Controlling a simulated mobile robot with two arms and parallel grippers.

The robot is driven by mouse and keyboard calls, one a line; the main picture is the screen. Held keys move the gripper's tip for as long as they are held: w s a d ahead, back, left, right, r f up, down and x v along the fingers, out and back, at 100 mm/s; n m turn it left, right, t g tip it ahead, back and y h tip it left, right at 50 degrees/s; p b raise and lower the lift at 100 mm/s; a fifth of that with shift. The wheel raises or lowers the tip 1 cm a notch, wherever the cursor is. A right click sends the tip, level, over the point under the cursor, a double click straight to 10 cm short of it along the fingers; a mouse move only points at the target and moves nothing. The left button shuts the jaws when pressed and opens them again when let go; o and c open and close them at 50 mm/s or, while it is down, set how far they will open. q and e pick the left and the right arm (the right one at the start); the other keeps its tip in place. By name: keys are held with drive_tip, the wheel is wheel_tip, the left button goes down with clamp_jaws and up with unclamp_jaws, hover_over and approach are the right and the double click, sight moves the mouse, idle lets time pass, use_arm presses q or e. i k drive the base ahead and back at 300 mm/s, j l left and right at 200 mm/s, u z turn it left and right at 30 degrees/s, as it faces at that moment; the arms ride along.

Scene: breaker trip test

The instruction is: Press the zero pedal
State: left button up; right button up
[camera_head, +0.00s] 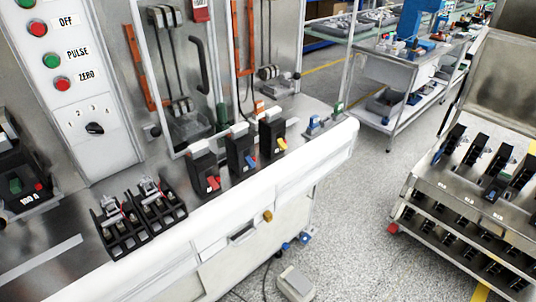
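A light grey pedal-like box (296,284) lies on the floor at the bottom of the head view, in front of the white test bench (230,220). Its lower end is close to the picture edge, and I cannot read any label on it. On the bench's control panel (75,130) at the upper left, a red button (62,84) sits beside the word ZERO. Above it are a green button (54,61) labelled PULSE and a red one (37,29) labelled OFF. Neither of my grippers shows in this view.
Three black breakers (241,152) with coloured levers stand on the bench top, and black fixtures (140,217) stand left of them. A rack cart (470,190) holding black breakers stands on the right. Speckled floor (350,215) lies open between bench and cart.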

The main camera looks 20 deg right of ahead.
sight(303, 286)
drive_tip(key=z, duration=0.85)
